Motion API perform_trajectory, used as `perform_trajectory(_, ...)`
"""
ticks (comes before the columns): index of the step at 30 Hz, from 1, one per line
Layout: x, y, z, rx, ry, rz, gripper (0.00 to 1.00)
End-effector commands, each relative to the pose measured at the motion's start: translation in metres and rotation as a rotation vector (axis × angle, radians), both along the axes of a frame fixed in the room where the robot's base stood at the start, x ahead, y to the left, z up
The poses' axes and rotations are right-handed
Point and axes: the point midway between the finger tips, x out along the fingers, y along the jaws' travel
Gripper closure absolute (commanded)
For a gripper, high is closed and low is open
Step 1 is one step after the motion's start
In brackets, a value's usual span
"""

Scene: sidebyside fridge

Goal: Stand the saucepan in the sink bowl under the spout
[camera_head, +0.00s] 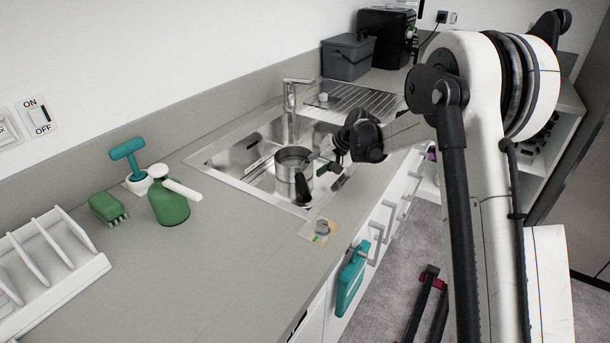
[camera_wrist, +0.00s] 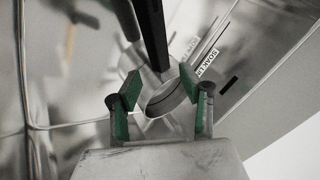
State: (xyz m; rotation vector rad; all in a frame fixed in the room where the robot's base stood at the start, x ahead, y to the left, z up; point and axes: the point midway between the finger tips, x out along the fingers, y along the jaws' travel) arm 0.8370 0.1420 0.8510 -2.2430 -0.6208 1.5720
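The steel saucepan (camera_head: 291,166) is upright in the sink bowl (camera_head: 252,160), near its front side, with its black handle (camera_head: 303,190) towards the front edge. The spout (camera_head: 291,92) rises behind it at the back of the sink. My gripper (camera_head: 318,166) is at the right side of the saucepan, close to its rim. In the wrist view my gripper's green-padded fingertips (camera_wrist: 160,82) are apart, with a rounded metal part and a dark bar beyond them. I cannot tell whether they touch the saucepan. Its base is partly hidden.
A ribbed drainer (camera_head: 362,100) lies right of the bowl, with a grey bin (camera_head: 348,57) and a black appliance (camera_head: 388,35) behind. A green spray bottle (camera_head: 169,204), a green brush (camera_head: 107,208) and a white rack (camera_head: 50,260) stand left. The front counter is mostly clear.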

Motion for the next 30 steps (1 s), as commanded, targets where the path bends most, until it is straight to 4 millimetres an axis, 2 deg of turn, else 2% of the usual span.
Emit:
perform_trajectory(1,-0.003,-0.005,0.008,0.000,0.001,-0.001,0.60)
perform_trajectory(6,-0.008,-0.014,0.022,0.000,0.000,0.001,0.60)
perform_trajectory(14,-0.011,-0.018,0.028,-0.002,0.000,0.000,0.60)
perform_trajectory(17,-0.018,-0.020,0.037,-0.011,-0.004,-0.005,0.60)
perform_trajectory(23,-0.054,-0.031,0.081,-0.060,-0.021,-0.033,0.60)
perform_trajectory(30,-0.113,-0.049,0.132,-0.134,-0.051,-0.074,0.60)
